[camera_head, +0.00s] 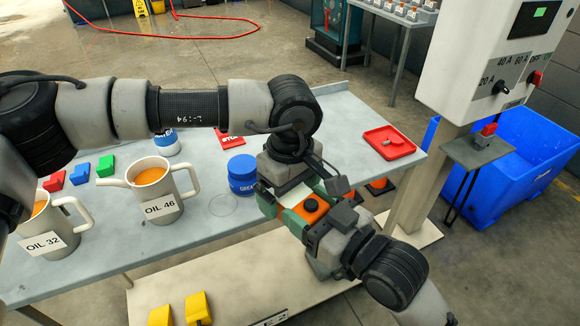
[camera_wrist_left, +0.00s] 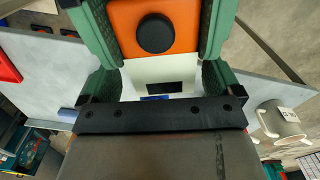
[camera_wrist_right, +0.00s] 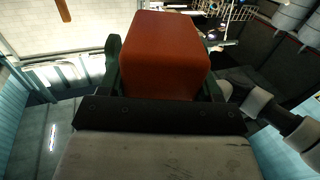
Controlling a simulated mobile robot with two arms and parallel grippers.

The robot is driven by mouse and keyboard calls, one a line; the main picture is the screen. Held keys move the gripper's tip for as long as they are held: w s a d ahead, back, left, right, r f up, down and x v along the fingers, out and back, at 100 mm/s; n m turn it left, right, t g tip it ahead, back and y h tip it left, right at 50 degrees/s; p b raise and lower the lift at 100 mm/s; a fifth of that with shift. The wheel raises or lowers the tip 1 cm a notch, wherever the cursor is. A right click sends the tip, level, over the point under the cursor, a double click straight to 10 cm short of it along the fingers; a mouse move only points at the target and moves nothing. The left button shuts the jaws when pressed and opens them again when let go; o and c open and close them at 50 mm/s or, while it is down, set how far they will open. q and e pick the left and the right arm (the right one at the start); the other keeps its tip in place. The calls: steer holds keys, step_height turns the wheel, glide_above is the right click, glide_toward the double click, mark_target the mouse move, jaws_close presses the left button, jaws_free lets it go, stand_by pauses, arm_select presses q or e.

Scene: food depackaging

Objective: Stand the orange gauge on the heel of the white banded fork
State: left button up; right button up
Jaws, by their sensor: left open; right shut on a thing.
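The orange gauge (camera_head: 311,205), a blocky body with a black round knob, is held in the air between my two grippers above the table's front right edge. My right gripper (camera_head: 322,217) is shut on it; its orange-red side (camera_wrist_right: 165,55) fills the space between the jaws in the right wrist view. My left gripper (camera_head: 297,200) is open, its green fingers on either side of the gauge (camera_wrist_left: 155,28). A white surface (camera_wrist_left: 140,75) with a dark rectangle shows between them; I cannot tell whether it belongs to the gauge. I cannot identify the white banded fork.
The grey table (camera_head: 225,205) holds oil jugs (camera_head: 150,182), a blue grease jar (camera_head: 242,175), coloured blocks and a red tray (camera_head: 388,142). A control box (camera_head: 500,55) on a post and a blue bin (camera_head: 535,150) stand right. Two yellow pieces (camera_head: 198,308) sit on a low pale surface in front.

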arm_select(q)
steer(key=shift+f, duration=1.1)
steer(key=c, duration=1.1)
steer(key=shift+c, duration=0.9)
arm_select(e)
steer(key=o, duration=1.2)
steer(key=shift+c, duration=0.2)
steer(key=shift+f, duration=0.1)
